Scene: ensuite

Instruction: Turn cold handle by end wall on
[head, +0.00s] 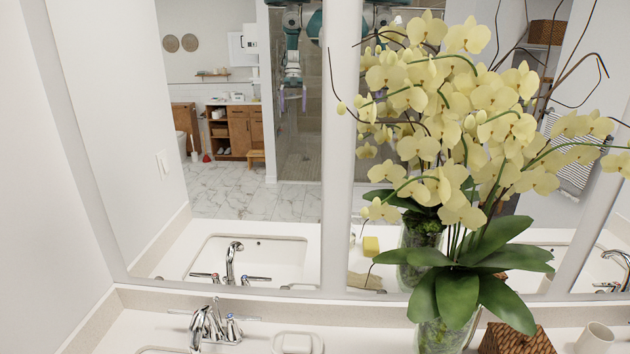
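A chrome faucet (207,325) stands on the white counter at the lower left, near the end wall (50,130). It has a spout in the middle and a lever handle on each side. The right lever (240,318) points right and the left lever (182,312) points left. No water is seen, but the spout's lower end is near the bottom edge. Neither gripper shows directly. In the mirror, one arm's reflected gripper (292,97), apparently my left, hangs with its lilac fingers apart. My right gripper is not seen.
An orchid (455,120) in a glass vase rises high in front of the mirror (255,200). A soap dish (296,343) sits right of the faucet. A woven box (515,340) and a cup (596,338) stand farther right. A backsplash (85,325) borders the counter.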

